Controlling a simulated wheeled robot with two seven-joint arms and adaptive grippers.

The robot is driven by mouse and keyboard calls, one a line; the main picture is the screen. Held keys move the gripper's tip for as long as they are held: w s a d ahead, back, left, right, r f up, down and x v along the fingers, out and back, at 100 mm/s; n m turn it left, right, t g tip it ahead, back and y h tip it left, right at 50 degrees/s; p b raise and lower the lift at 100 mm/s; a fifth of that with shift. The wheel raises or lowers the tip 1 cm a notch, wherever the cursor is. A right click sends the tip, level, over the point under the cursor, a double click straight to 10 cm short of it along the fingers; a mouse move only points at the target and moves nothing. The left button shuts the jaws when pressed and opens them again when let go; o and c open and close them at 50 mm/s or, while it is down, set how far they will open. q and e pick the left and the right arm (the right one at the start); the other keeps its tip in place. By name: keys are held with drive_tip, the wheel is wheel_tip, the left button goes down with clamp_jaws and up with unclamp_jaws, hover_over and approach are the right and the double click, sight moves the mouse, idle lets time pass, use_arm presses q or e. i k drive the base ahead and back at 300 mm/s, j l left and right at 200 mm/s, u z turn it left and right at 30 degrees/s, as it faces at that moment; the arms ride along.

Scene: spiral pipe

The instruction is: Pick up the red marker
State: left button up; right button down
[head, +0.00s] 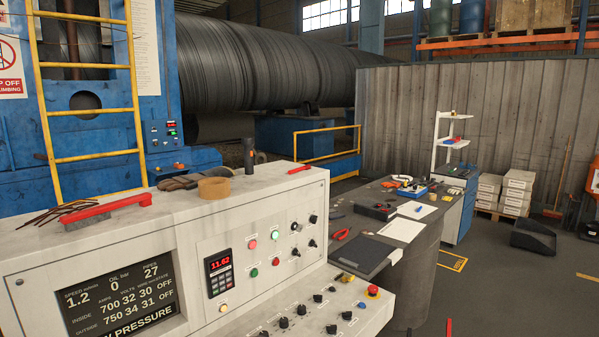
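A small red marker (299,170) lies on the flat top of the light grey control console (180,226), near its far right edge. It lies on its side, apart from the other things on the console. Neither of my grippers can be made out in the head view.
A tape roll (214,188), gloves (178,182), an upright black flashlight (249,157) and a red-handled brush (108,211) share the console top. A workbench (346,220) with tools stands to the right. A thin red shape (449,327) at the bottom edge is unclear.

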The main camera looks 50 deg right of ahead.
sight(308, 167)
drive_tip(key=l, duration=0.55)
drive_tip(key=k+l+u, duration=0.1)
drive_tip(key=l, duration=0.45)
drive_tip(key=l+u, duration=0.1)
drive_tip(key=l, duration=0.45)
drive_tip(key=k, duration=0.05)
